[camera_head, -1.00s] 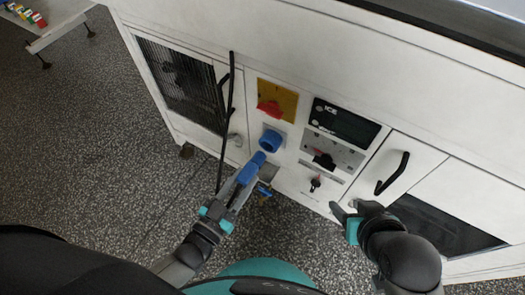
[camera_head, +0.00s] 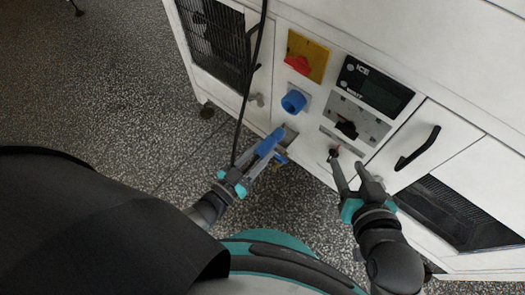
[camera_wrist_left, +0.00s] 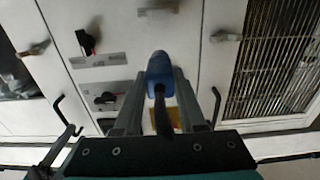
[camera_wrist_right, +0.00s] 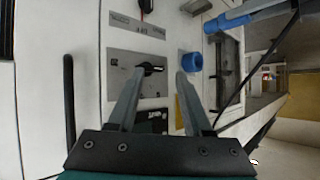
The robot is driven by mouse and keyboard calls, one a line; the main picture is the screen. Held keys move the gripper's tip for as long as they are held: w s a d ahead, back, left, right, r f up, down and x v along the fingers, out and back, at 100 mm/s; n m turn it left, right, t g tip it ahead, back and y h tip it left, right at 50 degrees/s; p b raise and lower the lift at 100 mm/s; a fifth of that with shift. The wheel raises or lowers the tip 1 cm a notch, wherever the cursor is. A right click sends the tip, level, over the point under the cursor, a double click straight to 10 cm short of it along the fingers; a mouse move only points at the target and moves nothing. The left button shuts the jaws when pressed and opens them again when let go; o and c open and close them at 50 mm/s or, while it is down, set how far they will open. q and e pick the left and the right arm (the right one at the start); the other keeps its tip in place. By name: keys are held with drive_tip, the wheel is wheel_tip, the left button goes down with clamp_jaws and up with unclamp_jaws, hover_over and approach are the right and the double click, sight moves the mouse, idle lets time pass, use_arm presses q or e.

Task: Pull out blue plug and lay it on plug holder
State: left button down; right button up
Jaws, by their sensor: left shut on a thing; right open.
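The blue plug (camera_head: 270,142) is in my left gripper (camera_head: 262,152), apart from the blue socket (camera_head: 293,101) on the white cabinet front, below and left of it. The left wrist view shows the plug (camera_wrist_left: 159,66) between the two fingers, its black cable hanging toward the camera. A grey metal bracket (camera_head: 290,134), probably the plug holder, sits below the socket, partly hidden behind the plug. My right gripper (camera_head: 349,167) is open and empty in front of the lower cabinet panel. The right wrist view shows the socket (camera_wrist_right: 191,62) and plug (camera_wrist_right: 230,22).
The black cable (camera_head: 243,110) runs up along the cabinet's left part. A red switch on a yellow plate (camera_head: 305,58), a dark display (camera_head: 373,88) and a black door handle (camera_head: 418,148) are on the front. Speckled floor (camera_head: 120,90) is free at the left.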

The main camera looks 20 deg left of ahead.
use_arm(q)
drive_tip(key=shift+w+a+f+b, duration=0.15)
drive_tip(key=shift+f+b, duration=0.3)
drive_tip(key=shift+f, duration=0.65)
drive_tip(key=shift+w+d+f+b, duration=0.15)
drive_tip(key=shift+w+d+b, duration=0.1)
drive_tip(key=shift+w, duration=0.25)
drive_tip(key=shift+w+d+f+b, duration=0.1)
drive_tip(key=shift+w+d+b, duration=0.1)
drive_tip(key=shift+w, duration=0.35)
drive_tip(key=shift+w+d+f+b, duration=0.15)
drive_tip(key=shift+w+b, duration=0.1)
drive_tip(key=shift+w, duration=0.25)
drive_tip(key=shift+w+d+f+b, duration=0.15)
drive_tip(key=shift+w+d+b, duration=0.15)
drive_tip(key=shift+w, duration=0.4)
drive_tip(key=shift+w+f, duration=0.1)
drive_tip(key=shift+f, duration=0.8)
use_arm(e)
drive_tip(key=shift+s+a+r+m+t+y, duration=0.15)
drive_tip(key=shift+s+a+r+t+y, duration=0.25)
drive_tip(key=shift+t, duration=0.45)
drive_tip(key=shift+s+a+r+m+t+y, duration=0.15)
drive_tip(key=shift+a+r+t+y, duration=0.3)
drive_tip(key=shift+t, duration=0.45)
drive_tip(key=shift+s+a+r+m+t+y, duration=0.1)
drive_tip(key=shift+s+a+r+t+y, duration=0.15)
drive_tip(key=shift+a+r+t, duration=0.45)
drive_tip(key=shift+d+f, duration=0.1)
drive_tip(key=shift+f, duration=0.15)
